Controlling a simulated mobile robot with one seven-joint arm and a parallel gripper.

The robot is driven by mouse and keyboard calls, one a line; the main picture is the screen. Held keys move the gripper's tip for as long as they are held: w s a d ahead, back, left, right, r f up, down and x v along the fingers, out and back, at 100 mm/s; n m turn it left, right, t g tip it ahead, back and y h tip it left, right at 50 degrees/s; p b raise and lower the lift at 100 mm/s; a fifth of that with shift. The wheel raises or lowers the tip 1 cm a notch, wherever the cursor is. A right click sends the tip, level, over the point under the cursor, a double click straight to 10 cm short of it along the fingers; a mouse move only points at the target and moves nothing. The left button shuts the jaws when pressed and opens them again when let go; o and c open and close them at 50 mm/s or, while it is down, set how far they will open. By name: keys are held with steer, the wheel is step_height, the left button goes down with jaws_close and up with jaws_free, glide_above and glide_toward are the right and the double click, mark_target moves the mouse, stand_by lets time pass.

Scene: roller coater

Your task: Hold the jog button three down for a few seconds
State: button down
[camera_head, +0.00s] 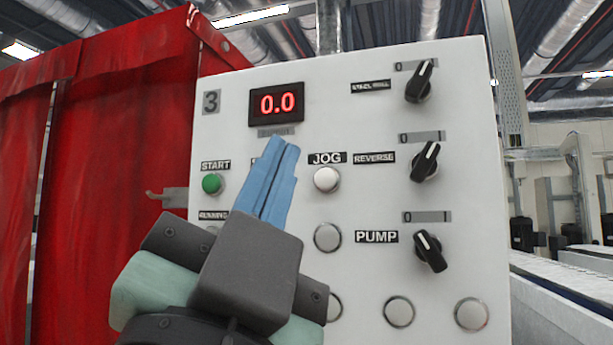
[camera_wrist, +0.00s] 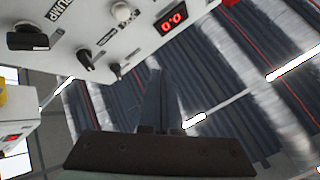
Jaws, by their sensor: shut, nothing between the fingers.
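The control panel (camera_head: 340,100) is white and carries a grey "3" plate and a red display (camera_head: 277,104) reading 0.0. The jog button (camera_head: 327,180) is a round white button under the JOG label, and it looks unpressed. In the wrist view the panel shows along the top left, with a white button (camera_wrist: 122,11) near the display (camera_wrist: 172,17). My gripper (camera_head: 283,145) has blue fingers closed together, pointing up in front of the panel, left of the jog button and apart from it. The fingers hide the button between START and JOG. In the wrist view my gripper (camera_wrist: 161,72) is empty.
A green start button (camera_head: 211,184) is left of my fingers. Black rotary knobs (camera_head: 424,162) stick out along the panel's right side. Several white buttons (camera_head: 399,311) sit lower down. A red curtain (camera_head: 120,170) hangs at left. A grey lever (camera_head: 168,198) protrudes at the panel's left edge.

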mark_target(326, 179)
steer(key=shift+w+d+p, duration=0.15)
steer(key=shift+w+d, duration=0.3)
steer(key=shift+w, duration=1)
steer(key=shift+w+d+p, duration=0.15)
steer(key=shift+w+d, duration=0.3)
steer(key=shift+w, duration=0.95)
steer(key=shift+w+d+p, duration=0.15)
steer(key=shift+w+d, duration=0.3)
steer(key=shift+w, duration=1)
steer(key=shift+w, duration=0.2)
steer(key=shift+w+d, duration=0.1)
steer(key=shift+w, duration=0.1)
